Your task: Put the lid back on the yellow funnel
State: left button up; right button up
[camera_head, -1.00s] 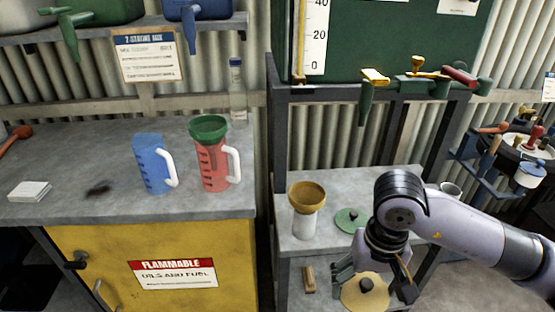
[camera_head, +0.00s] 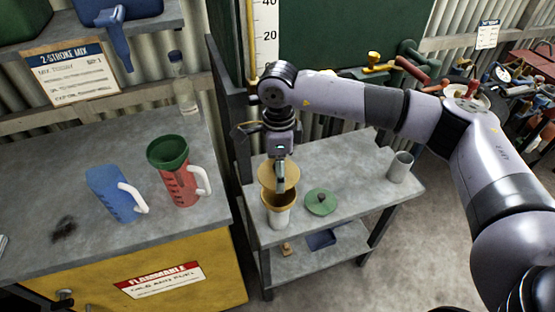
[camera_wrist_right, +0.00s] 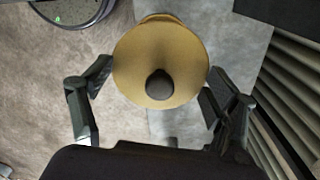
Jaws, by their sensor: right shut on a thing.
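The yellow funnel (camera_head: 274,201) stands upright in a white container (camera_head: 279,220) on the grey bench. Its yellow lid (camera_head: 284,171) is tilted above the funnel's mouth. My right gripper (camera_head: 280,172) is shut on this lid. In the right wrist view the lid (camera_wrist_right: 160,45) with its dark knob (camera_wrist_right: 159,85) sits between the two fingers of the gripper (camera_wrist_right: 160,72). A strip of the funnel's rim (camera_wrist_right: 160,17) shows behind the lid there. Whether lid and funnel touch I cannot tell. My left gripper is not in view.
A green lid (camera_head: 321,202) lies on the bench right of the funnel, and a grey cup (camera_head: 400,166) stands farther right. On the left workbench are a blue jug (camera_head: 112,193) and a red jug (camera_head: 180,188) with a green funnel (camera_head: 168,152).

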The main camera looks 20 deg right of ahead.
jog(key=shift+d+f, duration=0.1)
jog(key=shift+f, duration=0.7)
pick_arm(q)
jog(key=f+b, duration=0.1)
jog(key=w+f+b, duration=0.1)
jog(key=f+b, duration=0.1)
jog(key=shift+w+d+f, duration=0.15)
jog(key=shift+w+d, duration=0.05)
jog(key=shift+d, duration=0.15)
pick_arm(e)
notch_tip(320, 180, down, 4)
jog(key=shift+f, duration=0.1)
pick_arm(q)
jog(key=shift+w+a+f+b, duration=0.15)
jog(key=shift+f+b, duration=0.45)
jog(key=shift+b, duration=0.1)
pick_arm(e)
jog(key=shift+w, duration=0.1)
pick_arm(q)
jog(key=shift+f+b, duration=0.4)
jog(key=shift+b, duration=0.05)
pick_arm(e)
jog(key=shift+f, duration=0.1)
dwell(0.4)
